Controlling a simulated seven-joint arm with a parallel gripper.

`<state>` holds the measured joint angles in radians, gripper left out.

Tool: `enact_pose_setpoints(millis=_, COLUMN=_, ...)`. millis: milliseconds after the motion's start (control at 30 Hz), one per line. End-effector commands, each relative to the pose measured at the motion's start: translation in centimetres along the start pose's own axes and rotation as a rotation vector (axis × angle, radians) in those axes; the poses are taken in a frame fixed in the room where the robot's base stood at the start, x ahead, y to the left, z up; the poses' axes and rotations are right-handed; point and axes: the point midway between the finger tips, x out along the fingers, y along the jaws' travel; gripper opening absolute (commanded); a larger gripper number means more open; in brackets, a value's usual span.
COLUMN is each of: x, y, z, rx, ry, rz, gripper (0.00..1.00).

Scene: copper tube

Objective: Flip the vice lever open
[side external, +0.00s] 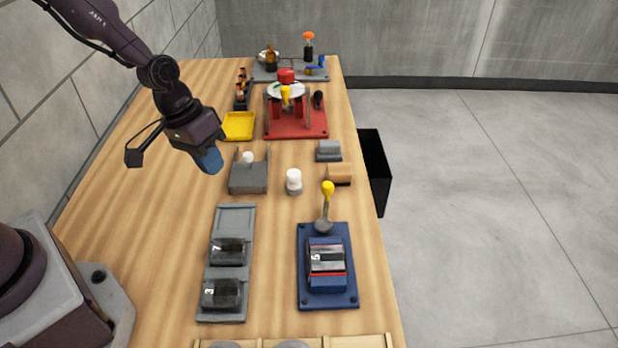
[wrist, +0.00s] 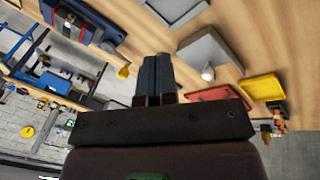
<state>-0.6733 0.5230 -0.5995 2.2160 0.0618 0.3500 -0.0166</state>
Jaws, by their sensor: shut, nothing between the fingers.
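The blue vice (side external: 327,285) is on the right front part of the table, with a grey and black block marked 5 on it. Its lever (side external: 324,212) stands up at the far end of the vice, ending in a yellow knob (side external: 327,188). In the wrist view, the vice (wrist: 88,20) is at the upper left, and the yellow knob (wrist: 123,72) is just left of my fingers. My gripper (side external: 209,160) is shut and empty, held in the air left of and behind the lever, well apart from it. Its blue fingertips (wrist: 155,72) are together.
A grey block with a white bulb (side external: 249,175) and a white cylinder (side external: 293,181) stand between my gripper and the lever. A grey tray (side external: 236,220) holds two dark blocks. A yellow tray (side external: 239,126) and a red stand (side external: 300,127) are farther back. A black bin (side external: 374,170) adjoins the right edge.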

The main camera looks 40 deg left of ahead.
Motion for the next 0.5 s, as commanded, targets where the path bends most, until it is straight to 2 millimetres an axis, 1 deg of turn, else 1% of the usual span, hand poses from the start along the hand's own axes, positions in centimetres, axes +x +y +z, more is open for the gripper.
enact_pose_setpoints(millis=33, x=1.2, y=0.5, z=-0.8, rx=-0.015, ry=0.024, rz=0.047, gripper=0.00)
enact_pose_setpoints(millis=100, x=2.2, y=1.3, z=-2.2, rx=-0.028, ry=0.078, rz=0.103, gripper=0.00)
enact_pose_setpoints(millis=167, x=2.8, y=2.2, z=-3.6, rx=-0.037, ry=0.135, rz=0.147, gripper=0.00)
enact_pose_setpoints(millis=233, x=2.8, y=3.3, z=-5.4, rx=-0.032, ry=0.214, rz=0.181, gripper=0.00)
enact_pose_setpoints(millis=300, x=2.2, y=3.6, z=-6.8, rx=-0.028, ry=0.283, rz=0.183, gripper=0.00)
enact_pose_setpoints(millis=400, x=2.0, y=3.5, z=-7.6, rx=-0.032, ry=0.328, rz=0.182, gripper=0.00)
enact_pose_setpoints(millis=500, x=1.9, y=3.5, z=-7.8, rx=-0.033, ry=0.341, rz=0.181, gripper=0.00)
